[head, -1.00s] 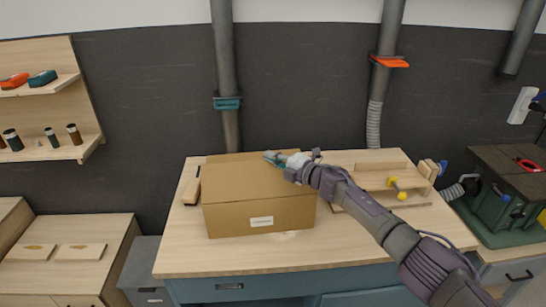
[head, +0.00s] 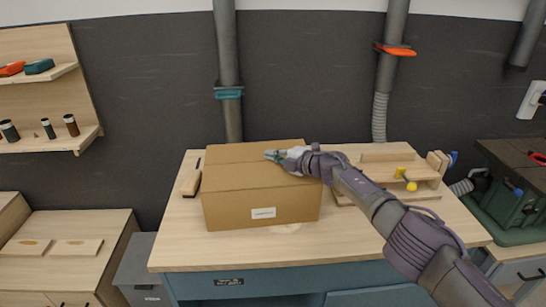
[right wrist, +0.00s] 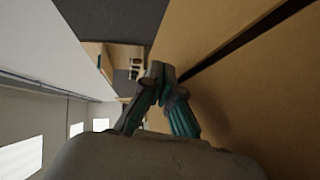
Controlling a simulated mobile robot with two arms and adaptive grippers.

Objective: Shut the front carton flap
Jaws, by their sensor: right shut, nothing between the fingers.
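The brown carton (head: 262,208) stands on the workbench with a white label on its front face. Its front flap (head: 235,178) looks flat, or nearly flat, across the top. My right gripper (head: 272,155) is shut and empty, low over the middle of the top; I cannot tell whether it touches. In the right wrist view the shut fingertips (right wrist: 163,74) are beside the tan cardboard (right wrist: 270,95), where a narrow dark gap runs between two panels. My left gripper is not in view.
The workbench (head: 330,248) has bare wood in front of the carton. A wooden block (head: 191,183) lies close on the left. A green machine (head: 510,195) is at far right.

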